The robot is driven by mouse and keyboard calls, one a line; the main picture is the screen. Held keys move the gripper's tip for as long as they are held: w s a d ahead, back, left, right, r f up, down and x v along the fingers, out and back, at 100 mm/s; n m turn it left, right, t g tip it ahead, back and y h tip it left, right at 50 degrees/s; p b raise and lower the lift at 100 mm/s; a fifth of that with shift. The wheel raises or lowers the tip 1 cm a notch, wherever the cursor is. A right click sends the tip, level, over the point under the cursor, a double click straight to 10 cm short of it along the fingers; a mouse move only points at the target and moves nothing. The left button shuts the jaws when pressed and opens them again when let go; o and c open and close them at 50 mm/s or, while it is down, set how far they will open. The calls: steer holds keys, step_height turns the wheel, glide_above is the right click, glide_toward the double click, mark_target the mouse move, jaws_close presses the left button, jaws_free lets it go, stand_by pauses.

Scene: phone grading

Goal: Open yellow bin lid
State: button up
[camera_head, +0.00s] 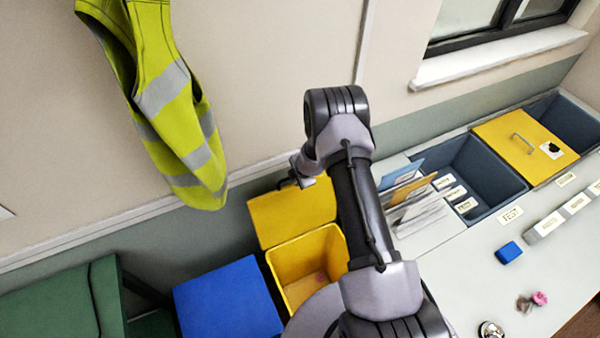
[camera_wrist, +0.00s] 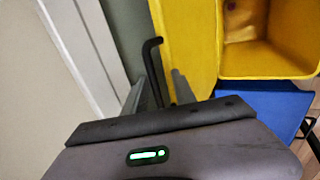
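The yellow bin (camera_head: 337,240) stands on the floor by the wall, with its inside showing. Its yellow lid (camera_head: 285,214) is raised and leans back towards the wall. In the wrist view the lid (camera_wrist: 187,38) stands beside the open bin (camera_wrist: 285,70). My gripper (camera_head: 300,177) is at the lid's upper edge in the head view, partly hidden by my arm. In the wrist view my gripper (camera_wrist: 160,85) has its two fingers apart, with a black bent handle (camera_wrist: 152,62) between them. I cannot tell whether a finger touches the handle.
A blue bin (camera_head: 228,300) with a flat lid is left of the yellow one, and a green one (camera_head: 60,300) is farther left. A hi-vis vest (camera_head: 170,105) hangs on the wall. A table (camera_head: 480,275) with trays and small items is at right.

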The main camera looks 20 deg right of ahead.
steer(key=p+v, duration=0.1)
steer(key=v, duration=1.5)
steer(key=shift+r, duration=0.3)
